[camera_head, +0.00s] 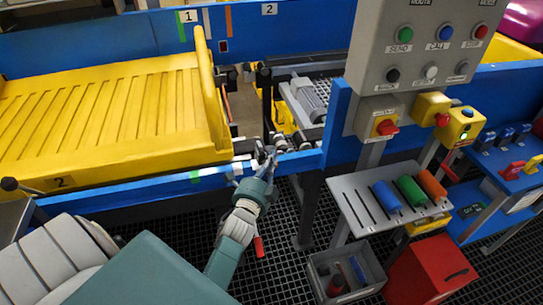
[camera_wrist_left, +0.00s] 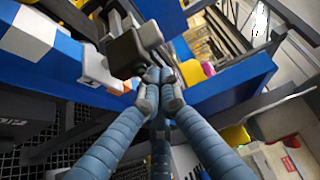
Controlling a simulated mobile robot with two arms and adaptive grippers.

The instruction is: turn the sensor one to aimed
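My left gripper (camera_head: 266,158) reaches over the blue rail (camera_head: 210,180) from below, beside small grey and dark fittings (camera_head: 281,142) at the rail's end. In the left wrist view its blue-grey fingers (camera_wrist_left: 159,82) come together at the tips, with no clear gap and no clearly held thing. A dark block with a rounded end (camera_wrist_left: 135,48) stands close above the fingertips; I cannot tell if they touch. It may be sensor one, but no label on it can be read. My right gripper is not in view.
A yellow tray (camera_head: 100,105) lies left on the blue conveyor. Below are a rack of coloured cylinders (camera_head: 352,205), a grey bin (camera_head: 318,268) and a red box (camera_head: 430,270).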

